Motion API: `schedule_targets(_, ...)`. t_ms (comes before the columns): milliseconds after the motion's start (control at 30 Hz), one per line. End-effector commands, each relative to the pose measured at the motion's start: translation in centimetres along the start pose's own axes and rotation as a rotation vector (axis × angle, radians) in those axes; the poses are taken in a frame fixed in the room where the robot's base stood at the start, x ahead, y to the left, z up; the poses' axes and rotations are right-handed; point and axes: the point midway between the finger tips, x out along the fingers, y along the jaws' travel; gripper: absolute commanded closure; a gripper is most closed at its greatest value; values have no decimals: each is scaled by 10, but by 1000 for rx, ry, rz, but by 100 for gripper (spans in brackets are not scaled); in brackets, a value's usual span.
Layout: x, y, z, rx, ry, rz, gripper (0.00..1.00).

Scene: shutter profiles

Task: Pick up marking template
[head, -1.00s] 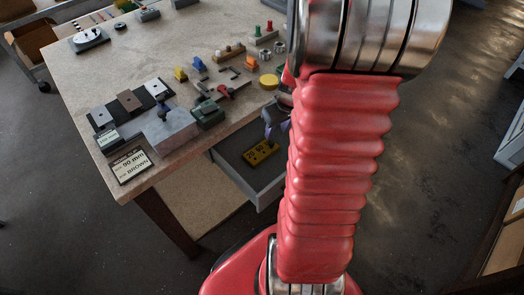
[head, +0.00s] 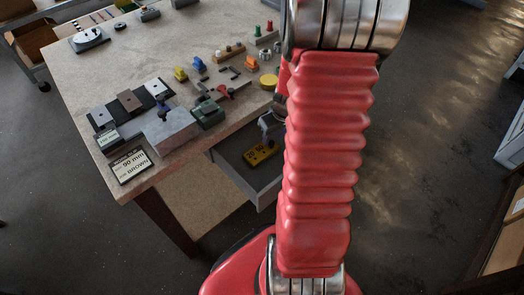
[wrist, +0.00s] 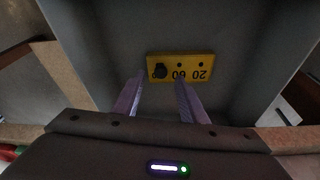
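The marking template is a yellow plate (head: 261,156) with dark numbers and holes. It lies flat on the floor of an open grey drawer (head: 263,196) below the table edge. In the wrist view the whole template (wrist: 182,68) shows, with a dark round knob or hole near its left end. My gripper (wrist: 161,81) is open and empty, its two purple-grey fingers apart and pointing at the template's near long edge. The gap between fingers and template is hard to judge. In the head view my gripper (head: 267,133) is partly hidden behind my red arm.
Dark floor lies free at the left.

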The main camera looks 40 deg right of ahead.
Motion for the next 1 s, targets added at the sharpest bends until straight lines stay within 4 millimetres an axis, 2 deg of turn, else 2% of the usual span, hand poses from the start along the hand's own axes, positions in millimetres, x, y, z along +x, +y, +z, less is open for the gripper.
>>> schedule_targets(200,24,-1,-1,1,-2,-2,61)
schedule_targets(400,35,-1,-1,1,-1,0,61)
schedule_targets(967,36,0,-1,0,0,0,61)
schedule_targets(1000,36,-1,-1,0,0,0,64)
